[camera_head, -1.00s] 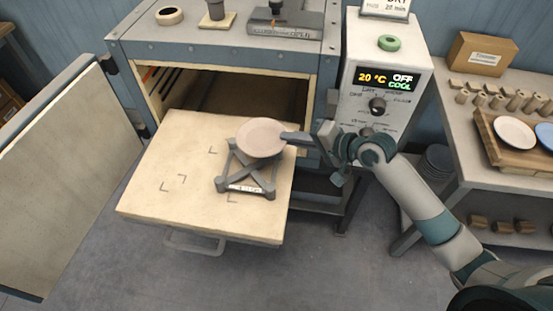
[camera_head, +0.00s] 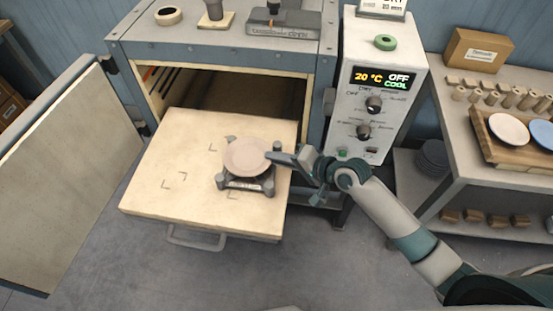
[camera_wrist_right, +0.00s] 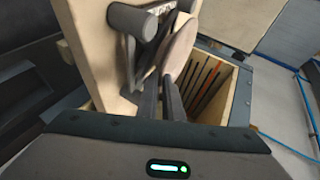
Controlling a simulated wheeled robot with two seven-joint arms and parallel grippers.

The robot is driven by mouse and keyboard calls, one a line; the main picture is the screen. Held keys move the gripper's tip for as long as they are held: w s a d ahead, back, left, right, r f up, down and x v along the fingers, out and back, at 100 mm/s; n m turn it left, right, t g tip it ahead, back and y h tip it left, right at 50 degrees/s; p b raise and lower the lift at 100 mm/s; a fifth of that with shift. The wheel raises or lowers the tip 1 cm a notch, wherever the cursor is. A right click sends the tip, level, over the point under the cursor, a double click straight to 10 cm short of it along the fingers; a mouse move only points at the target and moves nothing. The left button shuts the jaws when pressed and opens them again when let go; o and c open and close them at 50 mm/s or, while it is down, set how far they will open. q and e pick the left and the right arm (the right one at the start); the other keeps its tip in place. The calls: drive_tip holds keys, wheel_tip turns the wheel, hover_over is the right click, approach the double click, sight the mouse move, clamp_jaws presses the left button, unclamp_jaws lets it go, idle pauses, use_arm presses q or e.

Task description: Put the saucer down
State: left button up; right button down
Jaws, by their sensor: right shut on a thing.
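The saucer (camera_head: 246,155) is a pinkish-beige disc over a dark grey stand (camera_head: 247,184) on the pulled-out shelf board (camera_head: 160,205). My right gripper (camera_head: 274,156) comes from the right and is shut on the saucer's right edge. In the right wrist view the fingers (camera_wrist_right: 161,92) reach up to the saucer (camera_wrist_right: 183,48), which lies close to the stand (camera_wrist_right: 145,28). I cannot tell whether the saucer touches the stand. It hides much of the stand's top. My left gripper is not in view.
The dryer's open chamber (camera_head: 235,92) is behind the board, and its door (camera_head: 55,185) stands open at the left. The control box (camera_head: 383,60) reads 20 °C, OFF, COOL. A side table at the right holds a wooden tray (camera_head: 495,152) with plates. Corner marks show on the bare board.

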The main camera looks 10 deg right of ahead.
drive_tip(key=shift+f, duration=0.65)
drive_tip(key=shift+f, duration=0.1)
drive_tip(key=c, duration=1.9)
unclamp_jaws()
drive_tip(key=b+v, duration=0.2)
drive_tip(key=v, duration=1)
